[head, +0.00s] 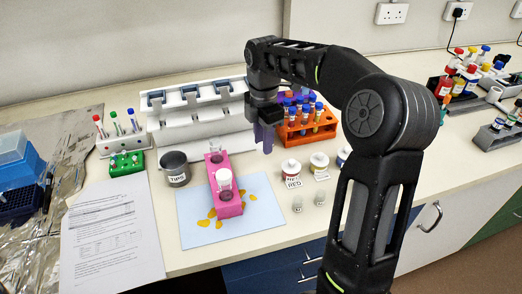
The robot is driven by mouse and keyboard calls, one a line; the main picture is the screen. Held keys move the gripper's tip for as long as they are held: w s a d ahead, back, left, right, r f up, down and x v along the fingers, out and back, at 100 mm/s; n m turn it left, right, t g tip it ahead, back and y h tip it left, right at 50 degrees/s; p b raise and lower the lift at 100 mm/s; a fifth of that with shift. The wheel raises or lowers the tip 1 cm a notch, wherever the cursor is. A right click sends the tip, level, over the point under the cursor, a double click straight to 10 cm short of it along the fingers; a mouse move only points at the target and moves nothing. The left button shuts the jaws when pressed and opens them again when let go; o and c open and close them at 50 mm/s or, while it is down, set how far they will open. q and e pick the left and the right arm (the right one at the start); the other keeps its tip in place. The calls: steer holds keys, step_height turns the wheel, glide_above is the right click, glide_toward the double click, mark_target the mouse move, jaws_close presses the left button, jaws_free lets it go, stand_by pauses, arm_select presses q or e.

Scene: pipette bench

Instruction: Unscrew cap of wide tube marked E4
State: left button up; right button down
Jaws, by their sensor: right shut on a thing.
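A wide tube (224,180) with a pale top stands upright in the pink rack (231,210). Its marking is too small to read, and I cannot tell whether a cap is on it. My right gripper (265,146) points down, behind and to the right of the pink rack and higher than it. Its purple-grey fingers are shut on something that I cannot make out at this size. The gripper is apart from the tube. My left gripper is not in view.
The pink rack stands on a pale blue mat (262,225) with yellow spots. An orange rack (325,131) with blue-capped tubes stands right of the gripper. A dark tips pot (175,168), a white pipette stand (190,130) and red and yellow labelled jars (291,168) are nearby.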

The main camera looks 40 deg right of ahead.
mark_target(263, 159)
steer(key=shift+f, duration=0.15)
step_height(263, 159, down, 3)
steer(key=shift+f, duration=0.25)
steer(key=shift+f, duration=0.15)
steer(key=c, duration=1.4)
jaws_free()
steer(key=shift+o, duration=0.2)
